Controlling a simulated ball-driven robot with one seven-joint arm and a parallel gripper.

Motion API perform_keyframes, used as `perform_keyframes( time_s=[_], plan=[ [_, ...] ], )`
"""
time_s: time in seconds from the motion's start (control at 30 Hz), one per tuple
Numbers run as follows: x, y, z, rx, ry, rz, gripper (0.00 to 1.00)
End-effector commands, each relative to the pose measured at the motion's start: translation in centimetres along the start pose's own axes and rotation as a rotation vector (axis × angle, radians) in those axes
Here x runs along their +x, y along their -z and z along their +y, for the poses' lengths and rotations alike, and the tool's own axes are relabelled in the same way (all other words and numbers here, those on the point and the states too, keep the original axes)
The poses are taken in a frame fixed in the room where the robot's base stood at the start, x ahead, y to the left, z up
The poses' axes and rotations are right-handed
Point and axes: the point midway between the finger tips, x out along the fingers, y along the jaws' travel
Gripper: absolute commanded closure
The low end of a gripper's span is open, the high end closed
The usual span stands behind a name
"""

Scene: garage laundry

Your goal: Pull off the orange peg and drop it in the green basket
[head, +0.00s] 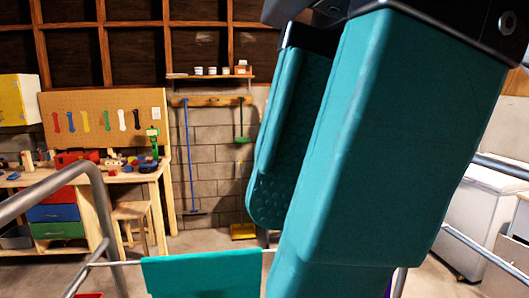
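My gripper (288,225) hangs very close to the camera, pointing down, and fills the right middle of the head view. Its two large teal fingers are apart, and the dimpled inner pad of the far finger shows beside the near one. I see nothing held between them, though the near finger hides part of the gap. The orange peg and the green basket are not visible in this view. A teal cloth (200,275) hangs over a thin rail of a metal rack (95,190) at the bottom, left of my gripper.
A bit of purple (388,284) shows below my gripper. Behind the rack stand a wooden workbench (90,180) with toy tools, a stool (132,212) and a blue-handled broom (187,150). White appliances (478,215) stand at right. Bare floor shows between the rack and the back wall.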

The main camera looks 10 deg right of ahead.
Motion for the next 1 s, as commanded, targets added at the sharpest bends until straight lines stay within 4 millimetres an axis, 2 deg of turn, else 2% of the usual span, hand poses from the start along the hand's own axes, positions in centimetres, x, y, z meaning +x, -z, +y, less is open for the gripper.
perform_keyframes(
  time_s=[0.17, 0.7, 1.0],
  plan=[
    [1.1, 0.0, 0.0, -0.002, 0.0, 0.001, 0.57],
    [7.3, 0.1, 0.0, 0.0, 0.0, 0.001, 0.57],
    [10.1, 0.1, 0.0, 0.0, 0.0, 0.001, 0.57]
  ],
)
